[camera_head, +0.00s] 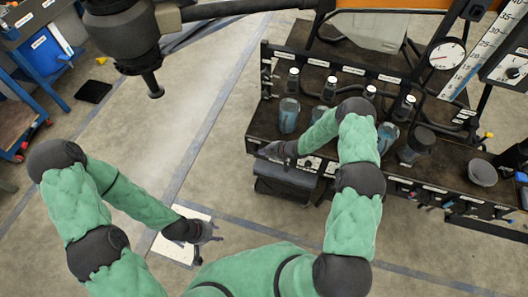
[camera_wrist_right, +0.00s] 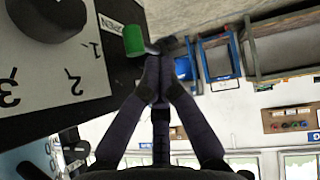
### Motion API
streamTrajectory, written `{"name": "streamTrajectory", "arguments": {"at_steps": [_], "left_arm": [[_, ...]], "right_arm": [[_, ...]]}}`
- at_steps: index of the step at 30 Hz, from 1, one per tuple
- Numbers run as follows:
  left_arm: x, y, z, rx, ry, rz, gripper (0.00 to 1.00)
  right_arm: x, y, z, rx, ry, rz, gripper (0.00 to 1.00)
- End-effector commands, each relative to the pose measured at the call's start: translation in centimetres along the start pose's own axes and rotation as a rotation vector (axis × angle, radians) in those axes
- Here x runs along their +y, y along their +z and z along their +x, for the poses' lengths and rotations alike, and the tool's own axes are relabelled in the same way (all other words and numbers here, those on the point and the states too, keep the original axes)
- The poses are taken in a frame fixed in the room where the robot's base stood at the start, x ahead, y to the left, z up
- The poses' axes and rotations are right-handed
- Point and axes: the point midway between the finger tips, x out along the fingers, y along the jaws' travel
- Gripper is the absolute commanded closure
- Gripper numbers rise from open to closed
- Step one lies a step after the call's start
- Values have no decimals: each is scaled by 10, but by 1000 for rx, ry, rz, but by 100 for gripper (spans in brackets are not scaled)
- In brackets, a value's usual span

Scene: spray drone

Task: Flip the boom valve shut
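The boom valve looks to be the small part with a green cap (camera_wrist_right: 133,40) and a short grey stem at the panel's edge in the right wrist view. My right gripper (camera_wrist_right: 163,52) has its fingers drawn together, tips right beside the stem. Whether they touch it I cannot tell. In the head view my right gripper (camera_head: 268,151) is at the left front end of the bench, and the valve there is hidden or too small to make out. My left gripper (camera_head: 214,231) is empty, its fingers apart, over the floor near a white sheet.
The dark bench (camera_head: 440,168) holds bottles, cups and a bowl (camera_head: 483,172). A white numbered dial plate (camera_wrist_right: 40,75) with a black knob is close to the right gripper. A drone motor (camera_head: 120,32) hangs at upper left. Floor left of the bench is open.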

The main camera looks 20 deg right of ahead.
Motion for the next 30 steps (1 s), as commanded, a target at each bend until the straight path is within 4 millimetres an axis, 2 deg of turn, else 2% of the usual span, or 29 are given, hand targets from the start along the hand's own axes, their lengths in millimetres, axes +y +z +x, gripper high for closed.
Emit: {"name": "streamTrajectory", "arguments": {"at_steps": [30], "left_arm": [[-2,0,7,0,0,0,60]], "right_arm": [[-1,8,1,0,0,0,100]]}}
